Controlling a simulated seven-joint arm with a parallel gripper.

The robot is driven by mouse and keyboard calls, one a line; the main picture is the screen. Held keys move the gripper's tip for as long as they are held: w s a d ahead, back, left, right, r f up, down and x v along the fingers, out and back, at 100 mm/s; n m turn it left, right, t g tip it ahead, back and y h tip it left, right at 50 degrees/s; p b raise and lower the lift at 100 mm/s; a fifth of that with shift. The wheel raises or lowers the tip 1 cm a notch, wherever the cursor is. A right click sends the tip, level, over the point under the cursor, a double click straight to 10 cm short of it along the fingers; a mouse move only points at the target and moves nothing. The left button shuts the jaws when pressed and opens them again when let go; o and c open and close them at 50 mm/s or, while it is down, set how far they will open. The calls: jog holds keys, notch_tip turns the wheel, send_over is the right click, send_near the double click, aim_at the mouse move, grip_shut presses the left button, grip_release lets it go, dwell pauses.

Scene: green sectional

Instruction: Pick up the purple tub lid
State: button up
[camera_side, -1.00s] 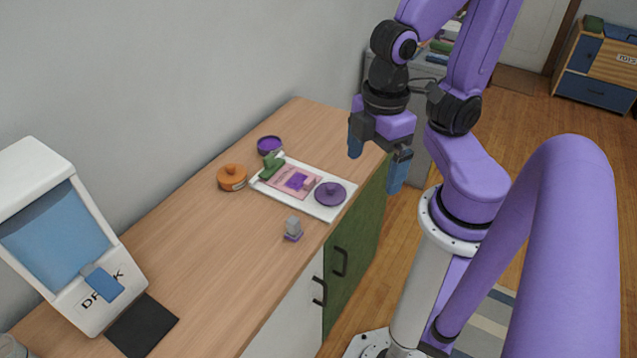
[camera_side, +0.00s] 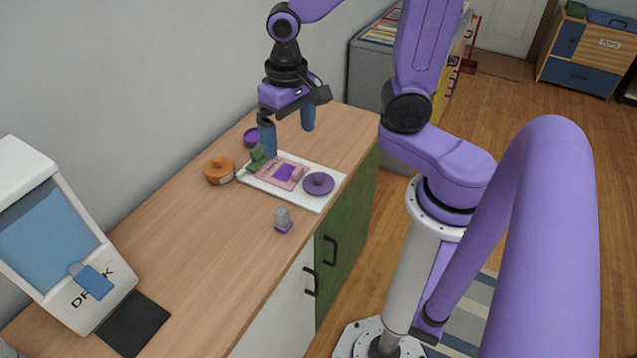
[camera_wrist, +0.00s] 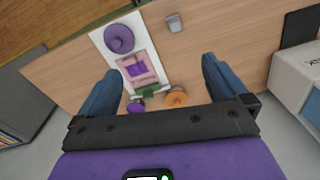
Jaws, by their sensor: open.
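The purple lid (camera_side: 318,183), round with a knob on top, lies on the right end of the white tray (camera_side: 310,202). It also shows in the wrist view (camera_wrist: 119,38), at the far end of the tray from my fingers. My gripper (camera_side: 288,137) is open and empty, with blue fingers pointing down above the back of the tray. In the wrist view its fingers (camera_wrist: 160,92) are spread wide on either side of the tray's near end. A purple tub (camera_side: 251,138) stands at the back of the counter, partly hidden by a finger.
On the tray are a pink card with a purple square (camera_side: 285,172) and a green item (camera_side: 257,158). An orange lidded pot (camera_side: 219,170) stands left of it, a small grey item with purple base (camera_side: 283,220) in front. A drink dispenser (camera_side: 62,245) stands far left.

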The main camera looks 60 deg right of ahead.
jog(key=w+d+m, duration=0.1)
jog(key=w+m, duration=0.2)
jog(key=m, duration=2.2)
send_over(318, 175)
notch_tip(318, 175, down, 4)
jog(key=f, duration=1)
jog(key=shift+s+a+f, duration=0.1)
jog(key=shift+s+a, duration=0.05)
jog(key=shift+s, duration=0.15)
jog(key=shift+w+f, duration=0.2)
jog(key=shift+f, duration=3.2)
